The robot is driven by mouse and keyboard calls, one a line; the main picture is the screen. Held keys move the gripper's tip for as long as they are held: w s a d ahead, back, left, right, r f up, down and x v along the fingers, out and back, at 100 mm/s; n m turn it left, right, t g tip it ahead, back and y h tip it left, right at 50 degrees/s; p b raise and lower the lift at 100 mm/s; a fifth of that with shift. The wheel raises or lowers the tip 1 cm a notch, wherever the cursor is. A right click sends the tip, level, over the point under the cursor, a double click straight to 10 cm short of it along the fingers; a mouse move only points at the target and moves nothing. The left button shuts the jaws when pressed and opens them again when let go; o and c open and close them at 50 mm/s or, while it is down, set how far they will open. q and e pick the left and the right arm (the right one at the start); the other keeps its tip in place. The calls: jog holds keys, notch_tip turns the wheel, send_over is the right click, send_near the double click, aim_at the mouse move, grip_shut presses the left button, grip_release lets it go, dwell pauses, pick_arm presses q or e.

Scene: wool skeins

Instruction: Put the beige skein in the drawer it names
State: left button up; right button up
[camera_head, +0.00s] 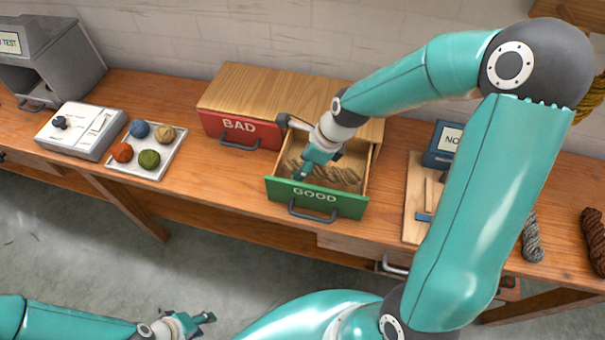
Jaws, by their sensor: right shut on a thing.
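The green-fronted GOOD drawer (317,199) is pulled open from a wooden cabinet. A twisted beige skein (338,175) lies inside it, partly hidden by my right gripper. My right gripper (302,174) reaches down into the drawer and is shut on the beige skein; its fingertips are hard to make out. The red BAD drawer (240,130), to the left, is closed. My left gripper (206,323) is low in the view, in front of the table, with its fingers apart and empty.
A tray (146,151) with several coloured wool balls and a white device (84,131) stand left. Right are a wooden board (414,203), a dark blue box (441,144), a grey skein (532,238) and a brown skein (594,240). My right arm covers much of the right side.

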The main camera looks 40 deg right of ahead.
notch_tip(320, 180, down, 4)
jog(key=shift+s, duration=0.1)
jog(key=shift+f+b, duration=0.1)
jog(key=shift+b, duration=0.2)
jog(key=o, duration=1)
jog(key=shift+c, duration=0.2)
jog(key=shift+r, duration=0.2)
jog(key=p+v, duration=0.1)
jog(key=v, duration=1.1)
